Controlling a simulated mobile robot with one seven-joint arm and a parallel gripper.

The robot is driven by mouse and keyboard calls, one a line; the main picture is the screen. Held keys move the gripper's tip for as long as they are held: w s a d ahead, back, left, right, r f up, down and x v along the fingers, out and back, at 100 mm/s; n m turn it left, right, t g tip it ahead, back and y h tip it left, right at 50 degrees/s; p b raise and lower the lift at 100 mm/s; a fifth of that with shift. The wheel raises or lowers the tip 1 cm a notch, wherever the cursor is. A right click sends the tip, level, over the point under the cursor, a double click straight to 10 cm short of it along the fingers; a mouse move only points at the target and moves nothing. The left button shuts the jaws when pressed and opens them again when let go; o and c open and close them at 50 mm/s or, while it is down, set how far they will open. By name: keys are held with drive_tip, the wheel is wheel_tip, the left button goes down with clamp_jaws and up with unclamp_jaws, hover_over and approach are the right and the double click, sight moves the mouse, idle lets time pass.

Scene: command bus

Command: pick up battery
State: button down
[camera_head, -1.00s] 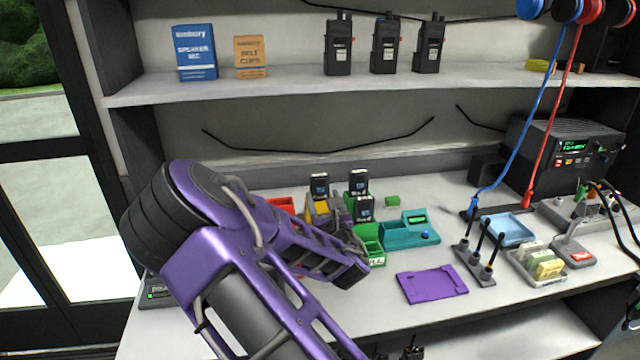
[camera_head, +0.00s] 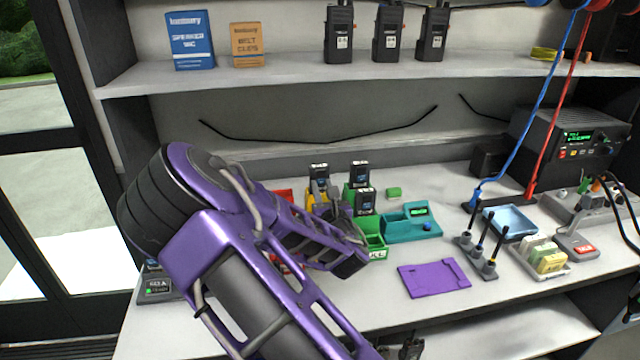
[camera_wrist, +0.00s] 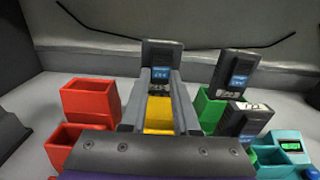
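A black battery with a blue label (camera_head: 319,171) stands upright at the yellow bin (camera_head: 315,193). In the wrist view this battery (camera_wrist: 161,56) shows beyond my gripper (camera_wrist: 161,80), with its blue label between the two grey fingers. The fingers are apart, with the yellow bin visible between them. I cannot tell whether they touch the battery. Two more black batteries stand by the green bins, one behind (camera_head: 359,174) and one in front (camera_head: 365,201). In the head view my purple arm hides part of the bins.
Red bins (camera_wrist: 92,100) stand left of my fingers, a green bin (camera_wrist: 209,108) and teal charger (camera_head: 410,222) to the right. A purple plate (camera_head: 433,278) lies at the front. Antennas (camera_head: 479,245) and a blue tray (camera_head: 510,222) are farther right. The shelf (camera_head: 290,78) overhangs behind.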

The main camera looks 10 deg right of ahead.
idle(0.4)
wheel_tip(320, 180, up, 10)
drive_tip(key=p, duration=0.2)
idle(0.7)
